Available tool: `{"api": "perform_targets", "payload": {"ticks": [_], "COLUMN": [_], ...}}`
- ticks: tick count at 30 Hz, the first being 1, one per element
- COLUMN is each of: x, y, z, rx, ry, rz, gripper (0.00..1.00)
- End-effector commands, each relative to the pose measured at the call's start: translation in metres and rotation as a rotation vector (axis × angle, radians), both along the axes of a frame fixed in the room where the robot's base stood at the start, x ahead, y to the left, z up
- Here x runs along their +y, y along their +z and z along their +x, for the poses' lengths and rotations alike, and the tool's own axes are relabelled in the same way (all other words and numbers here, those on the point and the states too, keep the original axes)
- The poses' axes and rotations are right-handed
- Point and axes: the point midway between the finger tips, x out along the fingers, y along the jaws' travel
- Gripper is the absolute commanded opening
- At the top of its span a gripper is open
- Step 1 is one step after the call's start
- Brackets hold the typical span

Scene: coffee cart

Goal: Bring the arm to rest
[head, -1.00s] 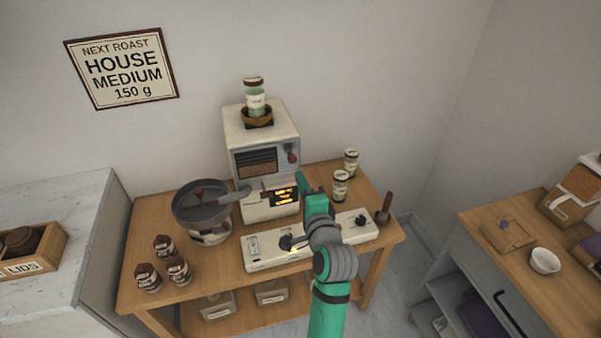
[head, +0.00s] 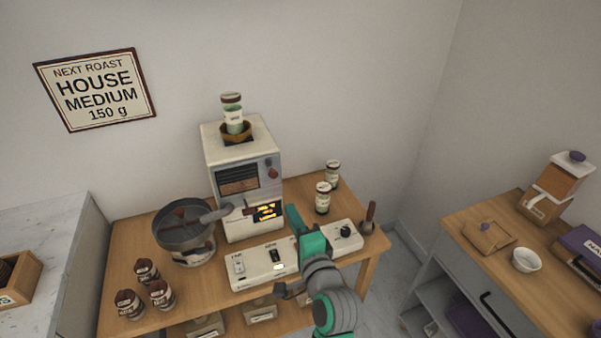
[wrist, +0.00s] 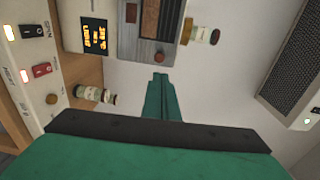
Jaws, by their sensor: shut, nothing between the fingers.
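My arm reaches up from the bottom of the head view, and its green gripper (head: 293,214) is in front of the control panel (head: 262,278) and the roaster (head: 243,172). In the wrist view the green fingers (wrist: 159,82) are together with nothing between them. Behind them is pale wall. The roaster's lit display (wrist: 95,35) and the panel's switches (wrist: 40,70) show at the left of the wrist view. Part of the panel is hidden behind my arm in the head view.
A counter with a white bowl (head: 527,260) is at right.

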Motion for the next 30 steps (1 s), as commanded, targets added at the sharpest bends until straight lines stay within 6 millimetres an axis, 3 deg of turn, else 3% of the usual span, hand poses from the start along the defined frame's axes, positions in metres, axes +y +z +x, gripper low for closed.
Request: {"api": "perform_targets", "payload": {"ticks": [5,11,21,30], "x": [-0.001,-0.010,-0.035,-0.052], "y": [-0.006,-0.051,-0.140,-0.191], "z": [-0.002,-0.024,-0.099,-0.183], "rx": [0.001,-0.003,-0.023,-0.037], "ry": [-0.008,-0.065,-0.187,-0.237], "rz": [-0.010,-0.101,-0.400,-0.710], "gripper": [0.00,0.00,0.00,0.00]}}
